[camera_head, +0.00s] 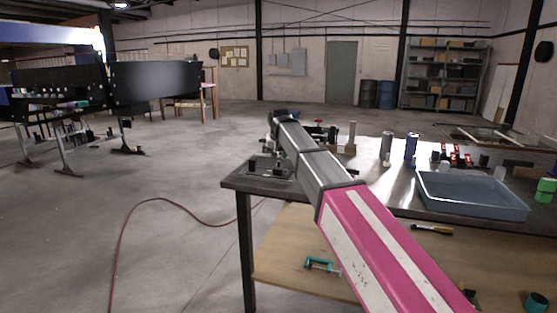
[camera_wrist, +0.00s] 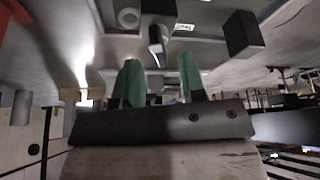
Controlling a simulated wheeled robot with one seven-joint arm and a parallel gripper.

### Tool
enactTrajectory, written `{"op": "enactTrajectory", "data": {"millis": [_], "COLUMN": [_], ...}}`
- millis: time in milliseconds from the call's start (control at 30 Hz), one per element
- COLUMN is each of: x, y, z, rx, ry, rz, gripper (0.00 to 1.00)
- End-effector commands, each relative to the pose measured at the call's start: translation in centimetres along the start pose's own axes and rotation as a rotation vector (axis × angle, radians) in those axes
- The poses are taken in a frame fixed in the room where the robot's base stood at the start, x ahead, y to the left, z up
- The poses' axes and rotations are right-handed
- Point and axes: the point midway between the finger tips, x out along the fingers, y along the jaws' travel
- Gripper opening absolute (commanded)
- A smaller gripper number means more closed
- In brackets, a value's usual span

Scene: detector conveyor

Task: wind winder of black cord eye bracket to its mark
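A dark fixture plate (camera_head: 262,172) with small black parts on it lies at the left corner of the workbench. In the wrist view the plate (camera_wrist: 205,47) carries a grey round part (camera_wrist: 129,17), a small curved part with a pale face (camera_wrist: 155,38), a white label (camera_wrist: 184,27) and a black block (camera_wrist: 243,34). I cannot tell which part is the winder, and the mark and cord are not clear. My gripper (camera_wrist: 158,65) has two green fingers spread apart with nothing clearly between them. The curved part shows just beyond the fingertips. In the head view my arm partly hides the fixture area.
The workbench (camera_head: 400,205) holds a blue-grey tray (camera_head: 470,195) at right, a blue can (camera_head: 411,146), a silver can (camera_head: 386,149) and red clamps (camera_head: 450,155). A teal clamp (camera_head: 321,264) lies on the lower shelf. A red hose (camera_head: 122,235) crosses the floor at left.

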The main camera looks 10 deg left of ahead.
Motion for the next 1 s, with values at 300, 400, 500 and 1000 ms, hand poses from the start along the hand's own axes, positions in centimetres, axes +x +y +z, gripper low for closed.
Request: {"op": "enactTrajectory", "data": {"millis": [300,400,500,1000], "x": [-5.8,-7.0,-7.9,-8.4], "y": [0.0,0.0,0.0,0.0], "z": [0.1,0.1,0.1,0.1], "rx": [0.0,0.0,0.0,0.0], "ry": [0.001,0.0,-0.001,-0.002], "rz": [0.0,0.0,0.0,0.001], "gripper": [0.37,0.37,0.37,0.37]}}
